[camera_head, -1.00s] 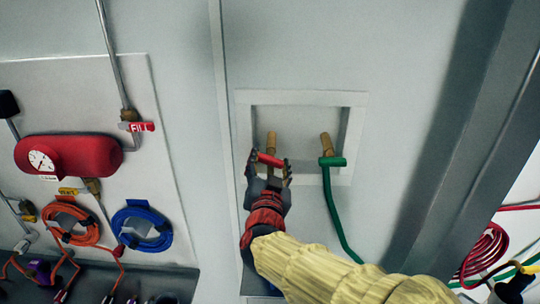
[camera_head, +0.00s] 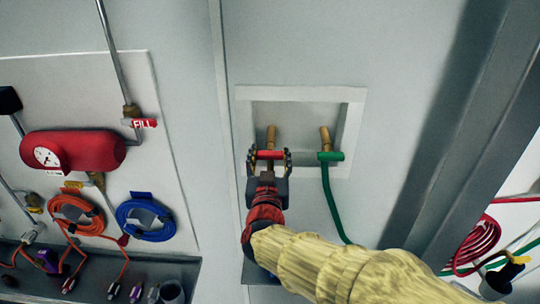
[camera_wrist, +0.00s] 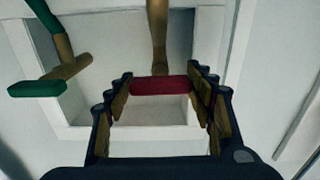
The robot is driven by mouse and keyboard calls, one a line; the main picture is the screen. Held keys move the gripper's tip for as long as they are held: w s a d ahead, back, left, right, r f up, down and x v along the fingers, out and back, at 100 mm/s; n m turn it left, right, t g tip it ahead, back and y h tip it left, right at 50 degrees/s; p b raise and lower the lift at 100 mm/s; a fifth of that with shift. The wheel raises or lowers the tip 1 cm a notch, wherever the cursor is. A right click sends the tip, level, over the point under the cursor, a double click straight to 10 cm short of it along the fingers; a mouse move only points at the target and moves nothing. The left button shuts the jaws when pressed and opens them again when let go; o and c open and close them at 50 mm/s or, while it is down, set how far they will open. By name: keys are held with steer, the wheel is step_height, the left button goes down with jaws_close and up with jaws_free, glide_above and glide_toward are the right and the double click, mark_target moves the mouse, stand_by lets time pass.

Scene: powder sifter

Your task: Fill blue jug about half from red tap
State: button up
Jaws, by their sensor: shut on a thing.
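The red tap (camera_head: 270,155) has a red bar handle on a brass pipe, in a square wall recess. The handle lies level across the picture. My gripper (camera_head: 269,159) has one finger at each end of the red handle and is shut on it. In the wrist view the red handle (camera_wrist: 160,86) spans between the fingers of my gripper (camera_wrist: 161,80). I see no blue jug in either view. My arm covers the area below the tap, and no water is visible.
A green tap (camera_head: 330,156) with a green hose (camera_head: 334,210) sits just right of the red one. A red tank (camera_head: 75,149), an orange coil (camera_head: 75,215) and a blue coil (camera_head: 145,218) hang at left. A grey post (camera_head: 465,120) stands at right.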

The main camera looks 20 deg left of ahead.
steer(key=o, duration=1.1)
steer(key=shift+o, duration=0.4)
steer(key=shift+s, duration=0.1)
steer(key=v, duration=1.1)
steer(key=shift+s, duration=0.4)
steer(key=shift+f, duration=0.1)
